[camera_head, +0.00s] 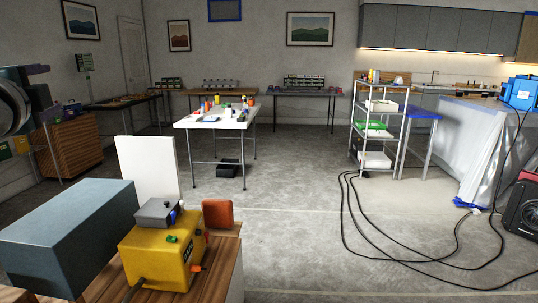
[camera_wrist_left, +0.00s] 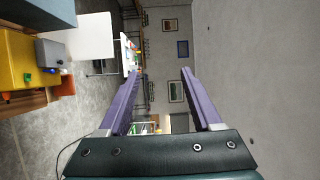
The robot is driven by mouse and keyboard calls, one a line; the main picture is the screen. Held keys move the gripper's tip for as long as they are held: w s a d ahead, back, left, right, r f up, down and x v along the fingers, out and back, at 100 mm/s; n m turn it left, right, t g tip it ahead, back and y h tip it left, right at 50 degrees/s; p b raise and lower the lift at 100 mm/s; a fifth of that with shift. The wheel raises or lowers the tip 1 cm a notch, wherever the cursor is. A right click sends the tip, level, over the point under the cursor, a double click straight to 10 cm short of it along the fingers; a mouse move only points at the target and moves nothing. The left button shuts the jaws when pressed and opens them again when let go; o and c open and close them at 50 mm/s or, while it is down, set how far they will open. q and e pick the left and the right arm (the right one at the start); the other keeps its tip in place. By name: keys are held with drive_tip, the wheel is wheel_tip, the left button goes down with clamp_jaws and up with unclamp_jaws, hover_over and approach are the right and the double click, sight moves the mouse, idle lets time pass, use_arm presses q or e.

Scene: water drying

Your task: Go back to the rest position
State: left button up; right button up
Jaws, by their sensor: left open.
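My left gripper (camera_wrist_left: 153,85) shows in the left wrist view, where the picture is turned on its side. Its two purple fingers are spread wide apart. Nothing is between them, and only the distant room shows through the gap. No object touches the fingers. I cannot make out the left gripper clearly in the head view. My right gripper is in neither view.
A yellow box (camera_head: 155,255) with a grey unit on it stands beside a large blue-grey block (camera_head: 70,235) at the near left. A white table (camera_head: 215,122) with small items stands farther back. Black cables (camera_head: 375,240) cross the floor at right. The middle floor is clear.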

use_arm(q)
drive_tip(key=s+f+n+g+h, duration=0.1)
drive_tip(key=s+f+n+g, duration=0.55)
drive_tip(key=f, duration=0.25)
drive_tip(key=s+f+n+g+h, duration=0.1)
drive_tip(key=s+f+n+g, duration=0.55)
drive_tip(key=f, duration=0.35)
drive_tip(key=s+d+f+m+h, duration=0.1)
drive_tip(key=s+d+f, duration=0.3)
drive_tip(key=s+d, duration=0.15)
drive_tip(key=s+d+f+h, duration=0.2)
drive_tip(key=s+d+f, duration=0.1)
drive_tip(key=s+d, duration=0.3)
drive_tip(key=s+d+r+h, duration=0.1)
drive_tip(key=s+d, duration=0.2)
drive_tip(key=s, duration=0.4)
drive_tip(key=s+d+r+h, duration=0.1)
drive_tip(key=s+d, duration=0.2)
drive_tip(key=s, duration=0.3)
wheel_tip(320, 180, up, 38)
drive_tip(key=p, duration=3.8)
drive_tip(key=shift+s+m+g, duration=0.3)
drive_tip(key=shift+s, duration=0.15)
